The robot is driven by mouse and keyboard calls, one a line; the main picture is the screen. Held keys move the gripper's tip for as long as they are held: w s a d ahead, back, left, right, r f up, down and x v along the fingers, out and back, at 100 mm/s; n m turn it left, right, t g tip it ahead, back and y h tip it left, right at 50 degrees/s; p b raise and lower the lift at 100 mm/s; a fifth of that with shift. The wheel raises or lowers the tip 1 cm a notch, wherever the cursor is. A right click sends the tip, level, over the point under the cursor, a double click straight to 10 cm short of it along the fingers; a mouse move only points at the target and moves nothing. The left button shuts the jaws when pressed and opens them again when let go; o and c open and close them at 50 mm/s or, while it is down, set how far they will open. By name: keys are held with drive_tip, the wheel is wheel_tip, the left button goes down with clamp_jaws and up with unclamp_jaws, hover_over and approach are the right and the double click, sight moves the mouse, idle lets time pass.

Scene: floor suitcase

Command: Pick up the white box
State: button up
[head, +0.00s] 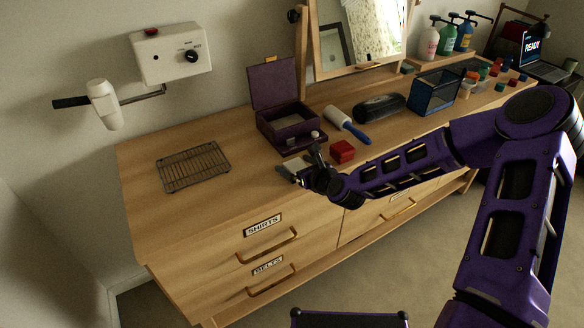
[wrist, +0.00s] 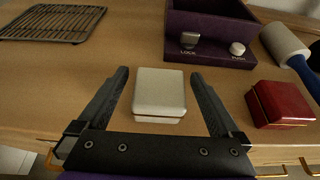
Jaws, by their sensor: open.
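The white box (wrist: 160,94) is a small, closed, cream-white box on the wooden dresser top. In the wrist view it sits between the two fingers of my gripper (wrist: 160,98), with a gap on each side. My gripper is open and holds nothing. In the head view my gripper (head: 298,172) is low over the dresser's front part. The white box (head: 289,170) shows only partly there, with my gripper covering some of it.
A red box (wrist: 280,103) stands close on the right. Behind is an open purple case (wrist: 212,30) with a lock and button. A lint roller (wrist: 288,45) lies at right. A wire rack (wrist: 52,22) lies at left. The dresser top (head: 150,215) is bare at front left.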

drive_tip(key=shift+s, duration=0.1)
drive_tip(key=shift+c, duration=0.2)
drive_tip(key=c, duration=1.3)
